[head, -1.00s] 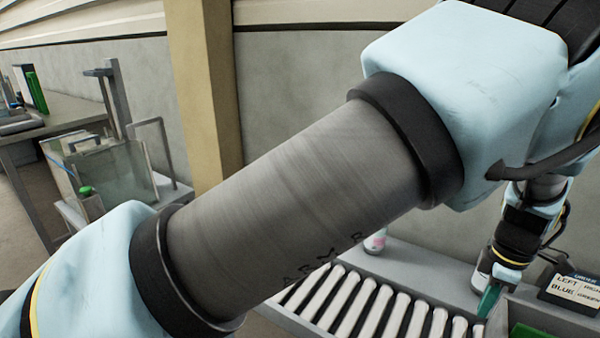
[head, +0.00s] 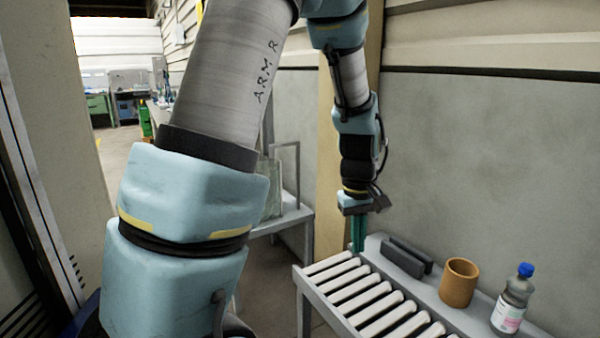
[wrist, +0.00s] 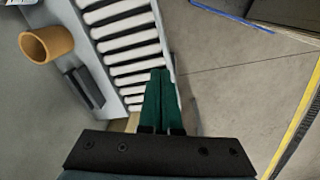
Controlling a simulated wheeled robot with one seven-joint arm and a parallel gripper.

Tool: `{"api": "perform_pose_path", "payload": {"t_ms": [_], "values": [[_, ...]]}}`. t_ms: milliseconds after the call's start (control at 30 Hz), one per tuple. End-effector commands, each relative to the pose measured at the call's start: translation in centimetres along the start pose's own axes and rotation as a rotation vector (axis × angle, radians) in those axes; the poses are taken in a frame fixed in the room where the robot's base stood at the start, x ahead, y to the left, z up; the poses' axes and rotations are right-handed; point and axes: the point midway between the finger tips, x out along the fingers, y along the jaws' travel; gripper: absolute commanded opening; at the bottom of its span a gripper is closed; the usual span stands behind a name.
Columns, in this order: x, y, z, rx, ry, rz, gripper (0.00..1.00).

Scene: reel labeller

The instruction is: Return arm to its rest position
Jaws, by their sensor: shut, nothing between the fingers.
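My arm, light blue and grey with "ARM R" on one link, fills the left and middle of the head view. My gripper (head: 357,232) hangs with its green fingers pointing down beside the far left end of the roller conveyor (head: 372,302). In the wrist view my gripper (wrist: 161,76) shows its two green fingers together, with nothing between them. They are seen over the edge of the conveyor rollers (wrist: 128,54). Whether the fingertips touch the conveyor cannot be told from these views.
On the grey ledge behind the rollers stand a dark block (head: 405,257), a tan cup (head: 459,283) and a bottle with a blue cap (head: 512,300). A glass-sided stand (head: 285,190) is behind my arm. Bare floor (wrist: 235,75) lies beside the conveyor.

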Motion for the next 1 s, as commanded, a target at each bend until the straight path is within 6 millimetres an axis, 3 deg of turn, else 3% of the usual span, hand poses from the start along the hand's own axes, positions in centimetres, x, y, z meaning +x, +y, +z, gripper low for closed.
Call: {"api": "perform_pose_path", "payload": {"t_ms": [33, 200, 300, 400, 600, 1000], "values": [[-0.9, -3.1, -0.8, 0.012, 0.010, 0.002, 0.00], [-2.9, -11.8, -1.4, 0.113, 0.051, -0.006, 0.00], [-3.7, -15.9, -0.8, 0.171, 0.071, -0.019, 0.00], [-4.2, -18.8, 0.0, 0.216, 0.086, -0.033, 0.00], [-4.5, -21.3, 1.0, 0.264, 0.097, -0.049, 0.00], [-4.5, -21.4, 1.0, 0.265, 0.097, -0.049, 0.00]]}}
